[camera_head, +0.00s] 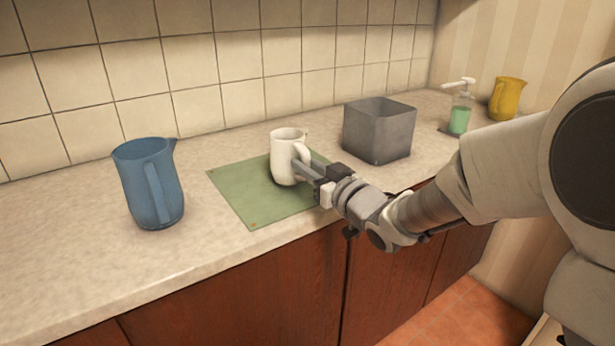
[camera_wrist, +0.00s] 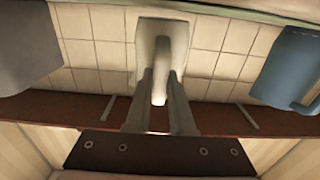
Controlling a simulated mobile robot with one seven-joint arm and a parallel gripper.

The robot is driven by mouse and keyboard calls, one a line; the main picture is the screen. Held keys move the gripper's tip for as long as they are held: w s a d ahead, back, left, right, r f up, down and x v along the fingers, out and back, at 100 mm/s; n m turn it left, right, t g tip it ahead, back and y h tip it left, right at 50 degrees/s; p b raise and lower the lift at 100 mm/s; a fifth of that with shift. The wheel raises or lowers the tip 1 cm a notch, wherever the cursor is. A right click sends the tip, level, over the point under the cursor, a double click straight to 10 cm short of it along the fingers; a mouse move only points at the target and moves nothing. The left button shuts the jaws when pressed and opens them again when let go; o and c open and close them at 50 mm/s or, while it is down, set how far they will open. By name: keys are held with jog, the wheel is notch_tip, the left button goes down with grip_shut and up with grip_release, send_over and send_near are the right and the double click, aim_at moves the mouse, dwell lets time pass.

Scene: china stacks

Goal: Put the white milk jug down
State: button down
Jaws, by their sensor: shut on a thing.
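The white milk jug (camera_head: 284,157) is upright at the green mat (camera_head: 240,192) on the counter, its handle toward my gripper. I cannot tell for sure whether its base touches the mat. My gripper (camera_head: 301,168) is shut on the jug's handle from the front right. In the wrist view the jug (camera_wrist: 148,42) is at the top middle, with its handle between the two fingers of my gripper (camera_wrist: 160,90).
A blue jug (camera_head: 148,185) stands left of the mat. A grey open box (camera_head: 379,130) stands close behind right. A soap dispenser (camera_head: 459,115) and a yellow jug (camera_head: 507,97) are farther right. The tiled wall (camera_head: 240,75) is behind. Bare mat shows left and front of the jug.

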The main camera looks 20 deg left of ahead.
jog(key=shift+f, duration=0.65)
jog(key=shift+f, duration=0.15)
jog(key=c, duration=0.8)
grip_release()
jog(key=shift+s+d, duration=0.15)
jog(key=shift+d, duration=0.1)
jog(key=p+v, duration=0.2)
jog(key=v, duration=0.9)
jog(key=shift+s+d, duration=0.15)
jog(key=shift+s, duration=0.05)
